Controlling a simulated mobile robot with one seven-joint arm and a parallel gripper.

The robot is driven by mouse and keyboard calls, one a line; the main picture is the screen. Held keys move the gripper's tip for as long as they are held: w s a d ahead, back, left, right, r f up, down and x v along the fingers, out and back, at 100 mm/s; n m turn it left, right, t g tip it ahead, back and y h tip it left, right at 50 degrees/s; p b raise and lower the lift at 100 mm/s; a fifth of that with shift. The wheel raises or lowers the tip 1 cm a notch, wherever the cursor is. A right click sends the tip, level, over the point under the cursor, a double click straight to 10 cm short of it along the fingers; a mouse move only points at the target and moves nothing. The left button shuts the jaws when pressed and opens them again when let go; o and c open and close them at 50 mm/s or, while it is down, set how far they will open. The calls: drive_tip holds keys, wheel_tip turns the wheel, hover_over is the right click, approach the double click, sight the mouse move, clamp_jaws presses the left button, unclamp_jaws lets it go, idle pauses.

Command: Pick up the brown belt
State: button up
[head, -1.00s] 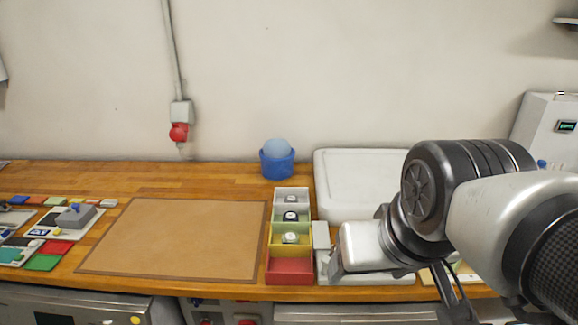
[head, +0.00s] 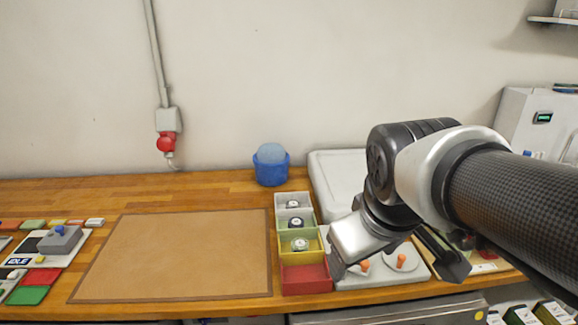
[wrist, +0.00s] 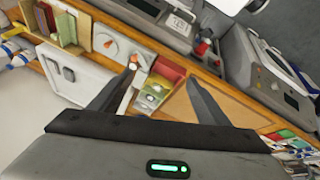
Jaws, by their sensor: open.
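I cannot make out a brown belt in either view. My gripper (head: 398,270) is at the right of the head view, over the front right of the bench. In the wrist view its two dark fingers (wrist: 161,80) stand wide apart with nothing between them. Beyond them is a row of small compartments, grey, green, yellow and red (head: 305,280), which also shows in the wrist view (wrist: 172,72). The grey, green and yellow compartments each hold a small round item, too small to identify surely.
A bare brown mat (head: 175,255) covers the middle of the wooden bench. A blue tub (head: 271,168) stands behind the compartments. A white tray (head: 338,180) and a plate with orange knobs (head: 402,262) lie to the right. Colored pieces and a grey box (head: 60,240) are at left.

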drive_tip(key=w+d+f+n+g+h+p, duration=0.15)
drive_tip(key=w+f+n, duration=0.25)
drive_tip(key=w+n, duration=0.7)
drive_tip(key=w+d+f+n+h, duration=0.1)
drive_tip(key=w+d+f+n, duration=0.2)
drive_tip(key=w+f+n, duration=0.7)
drive_tip(key=shift+w+d+f+n+y+b, duration=0.1)
drive_tip(key=shift+w+d+f+n+b, duration=0.55)
drive_tip(key=shift+f, duration=1.15)
drive_tip(key=shift+w+d+f+n+y+b, duration=0.1)
drive_tip(key=shift+w+d+f+n+b, duration=0.45)
drive_tip(key=shift+f, duration=1.25)
drive_tip(key=shift+w+d+f+n+y+b, duration=0.1)
drive_tip(key=shift+w+d+f+n+b, duration=0.5)
drive_tip(key=shift+f, duration=1.2)
drive_tip(key=shift+w+d, duration=0.2)
drive_tip(key=shift+d, duration=0.15)
drive_tip(key=c, duration=1.2)
